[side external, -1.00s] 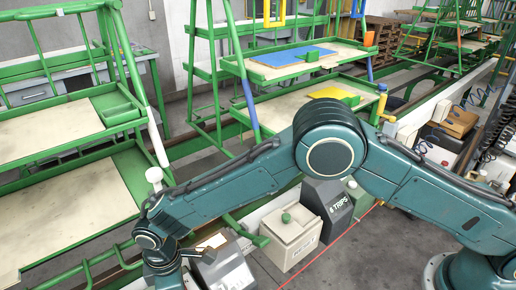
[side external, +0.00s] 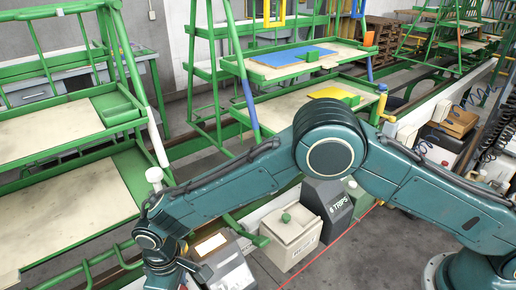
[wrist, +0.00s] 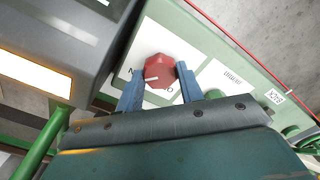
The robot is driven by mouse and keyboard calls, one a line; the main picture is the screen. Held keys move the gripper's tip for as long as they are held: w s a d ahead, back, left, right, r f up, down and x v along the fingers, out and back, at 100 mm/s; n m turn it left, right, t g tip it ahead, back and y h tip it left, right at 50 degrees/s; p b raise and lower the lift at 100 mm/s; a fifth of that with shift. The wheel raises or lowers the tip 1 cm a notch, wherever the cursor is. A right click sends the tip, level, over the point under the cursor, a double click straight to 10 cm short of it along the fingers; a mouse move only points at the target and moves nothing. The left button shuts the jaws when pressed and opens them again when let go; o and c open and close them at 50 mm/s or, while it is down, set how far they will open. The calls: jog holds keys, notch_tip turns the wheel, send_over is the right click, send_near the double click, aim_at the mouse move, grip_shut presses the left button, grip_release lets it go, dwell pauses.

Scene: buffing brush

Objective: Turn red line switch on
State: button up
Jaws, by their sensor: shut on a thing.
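The red line switch is a red faceted knob (wrist: 159,70) on a white label on a green panel (wrist: 225,45) in the wrist view. The label's lettering is partly covered by the knob. The two blue fingers of my gripper (wrist: 159,77) stand on either side of the knob and are shut on it. In the side external view my gripper (side external: 196,271) is low at the bottom left, beside a grey box. The knob cannot be made out there.
A grey box (wrist: 55,45) with a lit panel stands close on the left in the wrist view. A cream box (side external: 290,238) and a dark "TRIPS" box (side external: 327,207) stand nearby in the side external view.

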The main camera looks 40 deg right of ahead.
jog(key=o, duration=1)
jog(key=shift+r, duration=0.15)
notch_tip(320, 180, up, 14)
dwell(0.5)
